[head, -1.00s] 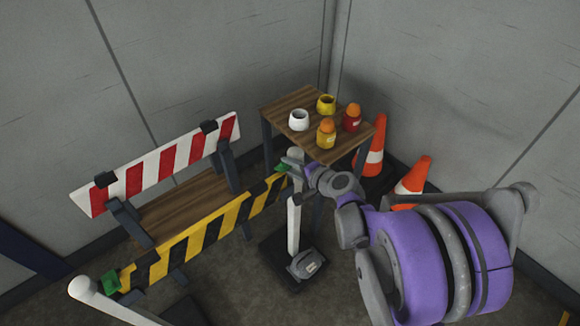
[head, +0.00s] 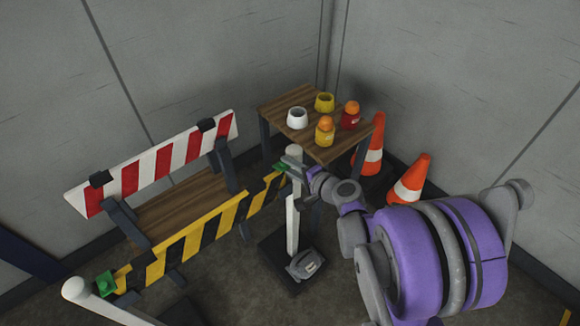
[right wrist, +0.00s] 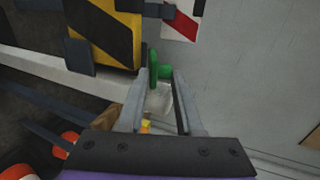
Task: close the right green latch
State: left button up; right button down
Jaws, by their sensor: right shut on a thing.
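The right green latch (head: 281,167) is at the right end of the yellow-and-black striped barrier board (head: 203,236), beside the top of the right white post (head: 293,220). My right gripper (head: 289,169) is at this latch, coming in from the right. In the right wrist view the green latch (right wrist: 154,69) stands between the two fingertips (right wrist: 160,78), and the jaws are shut on it. The fingers partly hide it in the head view. The left green latch (head: 106,283) sits at the board's other end near the left white post (head: 75,289). My left gripper is not in view.
A wooden table (head: 279,118) with a white pot, a yellow pot and two orange-topped jars stands behind the right post. Two orange cones (head: 410,182) stand right of it. A red-and-white barrier (head: 160,165) stands behind the striped board. Grey walls close the corner.

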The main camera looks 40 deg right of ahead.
jog(key=shift+s+f+t+b, duration=0.1)
jog(key=shift+f+t+b, duration=0.05)
jog(key=shift+t+b, duration=0.2)
dwell(1.0)
jog(key=c, duration=0.8)
grip_release()
jog(key=shift+o, duration=0.2)
jog(key=a+p+v, duration=0.1)
jog(key=p+v, duration=0.1)
jog(key=v, duration=1)
jog(key=shift+s+d+f, duration=0.2)
jog(key=shift+s+d, duration=0.05)
jog(key=shift+d, duration=0.25)
jog(key=shift+s, duration=0.1)
